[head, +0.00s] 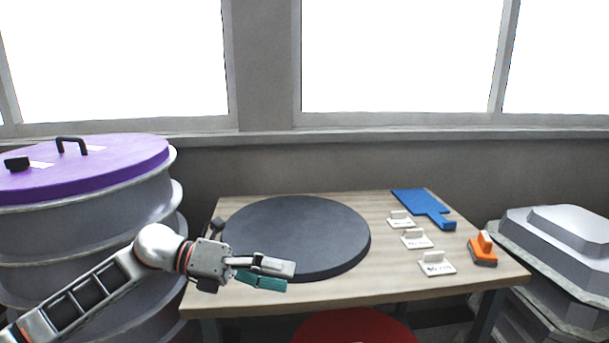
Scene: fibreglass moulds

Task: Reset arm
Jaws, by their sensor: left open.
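My left arm comes in from the lower left. My left gripper (265,272) is above the front left part of the wooden table (330,295), in front of the dark round disc (300,232). It points to the right and its jaws are open, one finger pale and one teal. I see nothing held in it. It covers part of the disc's front left edge. My right gripper is not in view.
On the table's right lie a blue paddle-shaped board (418,203), several white labelled holders (416,239) and an orange-and-grey block (483,249). A purple-lidded drum (95,165) stands left, grey stacked moulds (560,245) right. A red round seat (352,328) is in front.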

